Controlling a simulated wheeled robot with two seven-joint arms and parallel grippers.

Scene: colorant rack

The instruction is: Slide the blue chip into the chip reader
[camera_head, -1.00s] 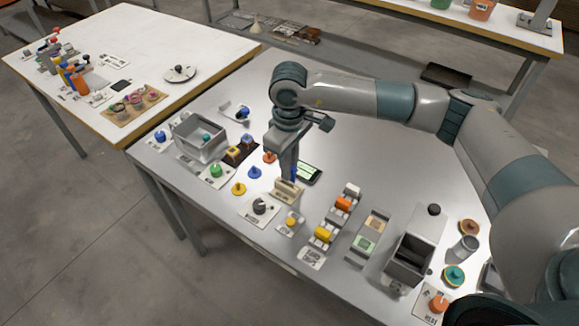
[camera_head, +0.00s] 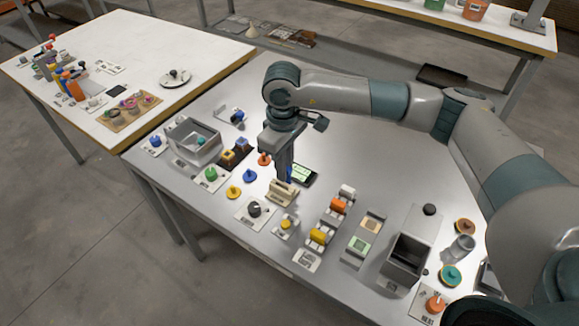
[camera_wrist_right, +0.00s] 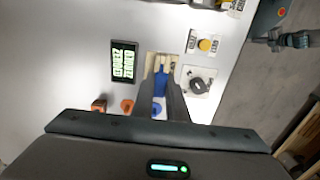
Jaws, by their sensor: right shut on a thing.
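The blue chip (camera_wrist_right: 160,83) is held upright between the fingers of my right gripper (camera_wrist_right: 164,97), which is shut on it. In the head view the gripper (camera_head: 287,179) points down right behind the beige chip reader (camera_head: 282,194), and only a sliver of the chip (camera_head: 290,180) shows. In the wrist view the chip's far end lies at the beige reader (camera_wrist_right: 161,63), between its two raised sides. I cannot tell how deep it sits in the slot. My left gripper is not in view.
A dark device with a lit green screen (camera_head: 303,175) lies just behind the reader. A dark knob on a white plate (camera_head: 254,210) and a yellow knob (camera_head: 286,222) stand in front.

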